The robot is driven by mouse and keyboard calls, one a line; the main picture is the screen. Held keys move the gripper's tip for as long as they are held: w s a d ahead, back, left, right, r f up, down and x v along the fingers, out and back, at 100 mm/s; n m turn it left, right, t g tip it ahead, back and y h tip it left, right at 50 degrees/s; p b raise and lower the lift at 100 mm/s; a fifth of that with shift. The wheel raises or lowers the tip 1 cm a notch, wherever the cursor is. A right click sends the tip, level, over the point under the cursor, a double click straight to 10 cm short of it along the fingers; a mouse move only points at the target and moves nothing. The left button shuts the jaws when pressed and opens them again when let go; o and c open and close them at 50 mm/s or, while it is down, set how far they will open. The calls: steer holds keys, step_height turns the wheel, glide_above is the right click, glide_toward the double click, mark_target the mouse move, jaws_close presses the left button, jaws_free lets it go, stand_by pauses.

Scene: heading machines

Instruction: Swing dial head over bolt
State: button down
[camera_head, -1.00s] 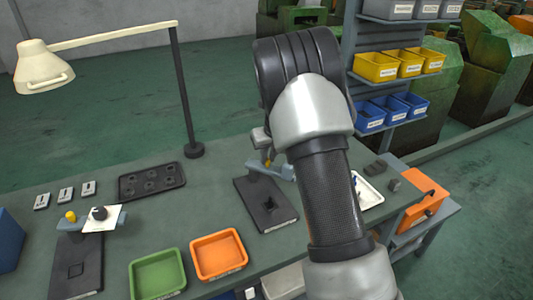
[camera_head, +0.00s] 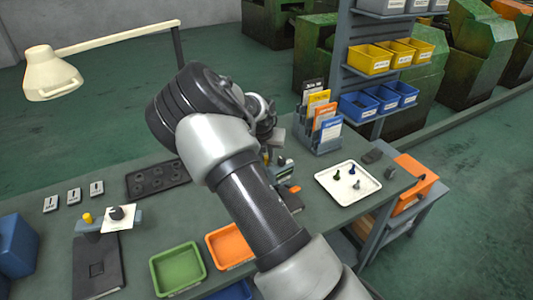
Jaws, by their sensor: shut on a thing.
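The dial stand at the middle of the bench has a dark base plate (camera_head: 291,197) and a small head (camera_head: 283,168), the dial head, with green and yellow bits. My arm covers much of this stand. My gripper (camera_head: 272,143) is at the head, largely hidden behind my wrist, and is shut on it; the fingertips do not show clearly. I cannot tell which bolt lies under the head. A white tray (camera_head: 335,195) to the right holds several small bolts, dark, blue and green.
A second stand (camera_head: 100,262) with a yellow knob and white card is at left. A green bin (camera_head: 165,282) and an orange bin (camera_head: 216,247) lie in front. A card rack (camera_head: 316,140) stands behind. A lamp (camera_head: 50,75) overhangs the left side.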

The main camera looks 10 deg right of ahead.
steer(key=shift+a+m, duration=0.35)
steer(key=shift+m, duration=0.15)
steer(key=shift+a, duration=0.1)
steer(key=c, duration=1.7)
jaws_free()
steer(key=shift+o, duration=0.2)
steer(key=shift+s, duration=0.1)
steer(key=shift+r, duration=0.1)
steer(key=v, duration=1.7)
steer(key=shift+a, duration=0.35)
